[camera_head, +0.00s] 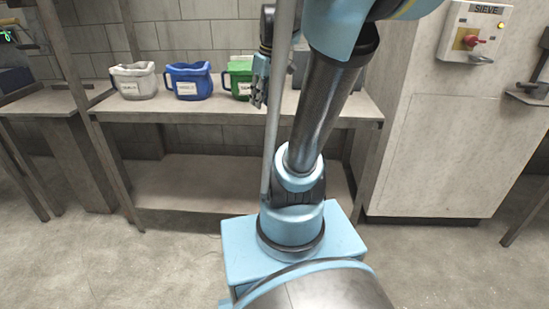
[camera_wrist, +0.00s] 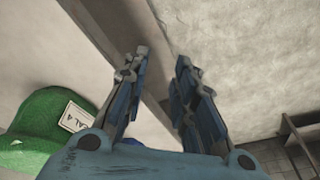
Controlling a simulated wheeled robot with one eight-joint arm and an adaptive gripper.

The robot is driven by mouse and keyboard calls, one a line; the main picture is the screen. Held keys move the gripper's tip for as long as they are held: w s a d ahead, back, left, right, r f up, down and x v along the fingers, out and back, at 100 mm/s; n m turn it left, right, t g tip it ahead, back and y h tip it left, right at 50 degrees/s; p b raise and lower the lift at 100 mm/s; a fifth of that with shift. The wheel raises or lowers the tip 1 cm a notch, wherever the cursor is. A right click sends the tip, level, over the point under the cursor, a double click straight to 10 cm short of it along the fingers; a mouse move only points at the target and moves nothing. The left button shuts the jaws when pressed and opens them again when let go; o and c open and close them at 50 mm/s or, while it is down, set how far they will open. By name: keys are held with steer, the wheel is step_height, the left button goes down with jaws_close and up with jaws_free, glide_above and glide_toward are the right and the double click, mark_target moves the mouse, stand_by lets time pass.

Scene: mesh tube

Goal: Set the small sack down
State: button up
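Three soft-looking containers with handles and white labels stand on the bench: a whitish one (camera_head: 135,82), a blue one (camera_head: 188,80) and a green one (camera_head: 239,76). I cannot tell which, if any, is the small sack. My gripper (camera_head: 260,82) is in front of the green one and partly covers it. In the wrist view my gripper (camera_wrist: 161,62) has its two fingers apart with nothing between them. The green container (camera_wrist: 35,125) shows at the lower left there, beside the fingers, its label ending in "4".
The bench top (camera_head: 160,107) has bare room along its front, and a lower shelf (camera_head: 190,180) is empty. A pale cabinet (camera_head: 450,150) with a "SIEVE" switch box (camera_head: 474,32) stands to the right. A side table (camera_head: 50,103) is at the left.

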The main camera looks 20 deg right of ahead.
steer(key=s+d+f+m+h, duration=0.1)
steer(key=s+f+m, duration=0.5)
steer(key=s+f, duration=0.8)
steer(key=shift+s+f+m+h, duration=0.3)
steer(key=shift+s+h, duration=0.1)
steer(key=shift+s, duration=0.25)
